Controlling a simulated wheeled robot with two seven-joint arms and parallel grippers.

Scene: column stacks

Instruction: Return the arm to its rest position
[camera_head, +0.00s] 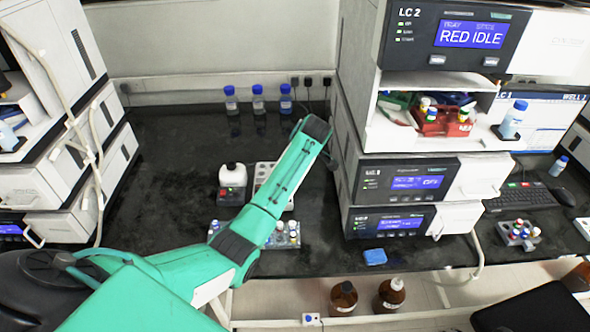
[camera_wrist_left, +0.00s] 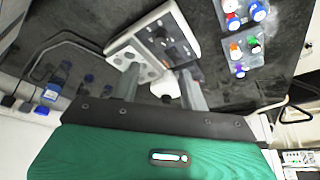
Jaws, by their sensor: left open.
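In the head view the wrist hides the fingers and part of that rack. My right gripper is in neither view.
The LC instrument stack (camera_head: 400,185) rises close on the right. Blue-capped bottles (camera_head: 258,100) stand at the back. The left bench is clear.

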